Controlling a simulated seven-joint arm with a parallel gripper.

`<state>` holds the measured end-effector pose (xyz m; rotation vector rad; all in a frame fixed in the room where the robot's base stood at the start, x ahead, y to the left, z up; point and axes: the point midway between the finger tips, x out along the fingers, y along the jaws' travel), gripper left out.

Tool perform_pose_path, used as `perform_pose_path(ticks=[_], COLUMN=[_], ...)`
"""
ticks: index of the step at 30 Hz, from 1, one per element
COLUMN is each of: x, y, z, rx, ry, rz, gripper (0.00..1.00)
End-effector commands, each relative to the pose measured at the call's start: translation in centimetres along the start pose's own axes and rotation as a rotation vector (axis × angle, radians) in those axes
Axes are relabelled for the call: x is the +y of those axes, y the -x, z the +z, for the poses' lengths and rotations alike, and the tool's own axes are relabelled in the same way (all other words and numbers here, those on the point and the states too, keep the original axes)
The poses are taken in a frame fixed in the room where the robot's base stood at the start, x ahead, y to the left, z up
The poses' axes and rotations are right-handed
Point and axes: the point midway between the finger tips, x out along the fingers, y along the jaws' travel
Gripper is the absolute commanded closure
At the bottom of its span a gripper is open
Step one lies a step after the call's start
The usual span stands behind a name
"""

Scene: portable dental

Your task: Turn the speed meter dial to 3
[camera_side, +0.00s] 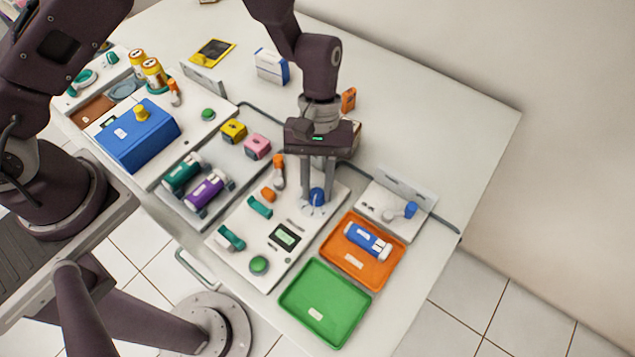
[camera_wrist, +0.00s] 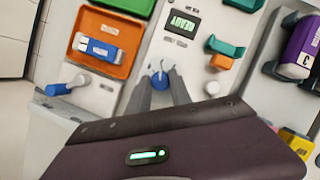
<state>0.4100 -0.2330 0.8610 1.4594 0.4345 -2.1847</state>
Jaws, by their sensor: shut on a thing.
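The speed meter dial is most likely the blue knob (camera_side: 317,196) on the white control panel (camera_side: 262,236). My gripper (camera_side: 318,200) points down at it with a finger on either side and is shut on it. In the wrist view the blue dial (camera_wrist: 160,79) shows between my two fingertips (camera_wrist: 160,85). The marks around the dial are too small to read, so I cannot tell which number it points to. A small display (camera_side: 285,236) on the same panel shows in the wrist view (camera_wrist: 183,24) with lettering that seems to read "READY".
An orange tray (camera_side: 340,264) with a blue device (camera_side: 368,240) and an empty green tray (camera_side: 311,320) lie beside the panel. A white block with a blue lever (camera_side: 411,210) is at right. An orange knob, teal parts and a green button share the panel.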

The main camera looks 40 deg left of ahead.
Motion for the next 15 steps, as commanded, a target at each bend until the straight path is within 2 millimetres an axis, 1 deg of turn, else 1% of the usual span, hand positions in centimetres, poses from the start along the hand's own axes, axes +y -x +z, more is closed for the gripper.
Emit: perform_pose_path(ticks=[15], x=[0.0], y=[0.04], z=[-0.04], rx=[0.001], ry=[0.031], rz=[0.014], gripper=[1.0])
